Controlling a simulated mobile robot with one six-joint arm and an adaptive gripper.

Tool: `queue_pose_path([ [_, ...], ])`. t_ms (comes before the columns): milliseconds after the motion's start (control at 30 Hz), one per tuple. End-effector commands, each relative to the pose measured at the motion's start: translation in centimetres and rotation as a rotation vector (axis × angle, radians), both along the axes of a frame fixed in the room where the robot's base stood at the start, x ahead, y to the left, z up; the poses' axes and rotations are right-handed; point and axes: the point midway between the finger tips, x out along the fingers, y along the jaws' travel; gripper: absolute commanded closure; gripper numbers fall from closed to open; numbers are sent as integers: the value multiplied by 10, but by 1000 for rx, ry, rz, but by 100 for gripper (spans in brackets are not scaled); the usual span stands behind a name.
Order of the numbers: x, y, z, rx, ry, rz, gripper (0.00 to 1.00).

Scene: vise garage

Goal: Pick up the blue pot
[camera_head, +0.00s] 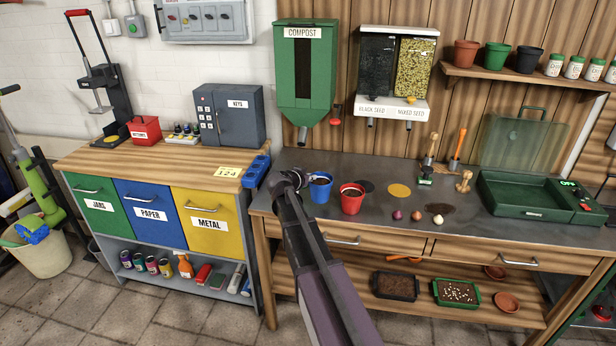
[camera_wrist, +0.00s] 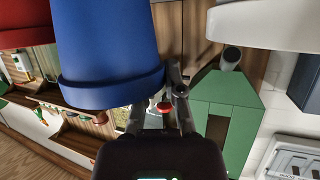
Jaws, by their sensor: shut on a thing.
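The blue pot (camera_head: 319,190) is upright at the left part of the dark workbench top, with dark soil inside. It fills much of the upper left of the wrist view (camera_wrist: 105,45). My gripper (camera_head: 303,179) is at the pot's left side in the head view. In the wrist view my gripper (camera_wrist: 175,88) is shut at the pot's rim. The fingertips are partly hidden there. I cannot tell whether the pot's base touches the bench.
A red pot (camera_head: 351,200) stands just right of the blue pot. The green compost dispenser (camera_head: 305,75) and a seed dispenser (camera_head: 396,75) hang behind. Bulbs (camera_head: 417,217) lie farther right on the bench.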

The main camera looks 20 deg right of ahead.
Motion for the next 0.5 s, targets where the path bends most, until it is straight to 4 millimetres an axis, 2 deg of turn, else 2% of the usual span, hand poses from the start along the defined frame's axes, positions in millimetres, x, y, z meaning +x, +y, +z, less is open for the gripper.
queue_pose_path([
  [33,-20,6,0,-1,1,0,100],
  [100,-35,12,2,0,0,1,100],
  [300,-79,28,6,0,0,1,100],
  [500,-113,43,10,0,0,2,100],
])
